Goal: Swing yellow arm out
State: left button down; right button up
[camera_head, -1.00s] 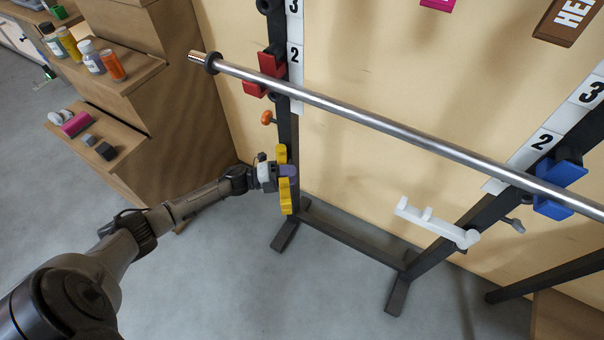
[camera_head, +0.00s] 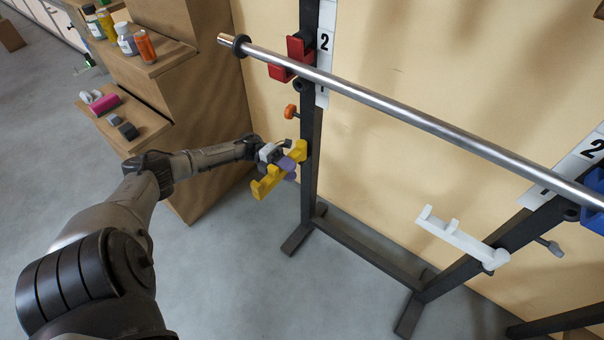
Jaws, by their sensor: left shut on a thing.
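The yellow arm (camera_head: 267,183) is joined to the lower part of the left dark upright (camera_head: 309,125) of the rack. It now sticks out from the upright toward the lower left, with a raised tip at its free end. My left gripper (camera_head: 288,163) is shut on the yellow arm near its upright end, and its fingers hide part of it. My right gripper is not in view.
A steel bar (camera_head: 380,103) rests across the rack above, on a red holder (camera_head: 292,58) at left and a blue holder (camera_head: 592,215) at right. A white arm (camera_head: 452,236) sticks out from the right upright. Wooden shelves (camera_head: 160,80) with bottles stand at left, close to my left arm.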

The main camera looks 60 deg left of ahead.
pick_arm(q)
jog(key=shift+f, duration=0.1)
dwell(0.4)
jog(key=c, duration=0.7)
grip_release()
jog(key=shift+a, duration=0.15)
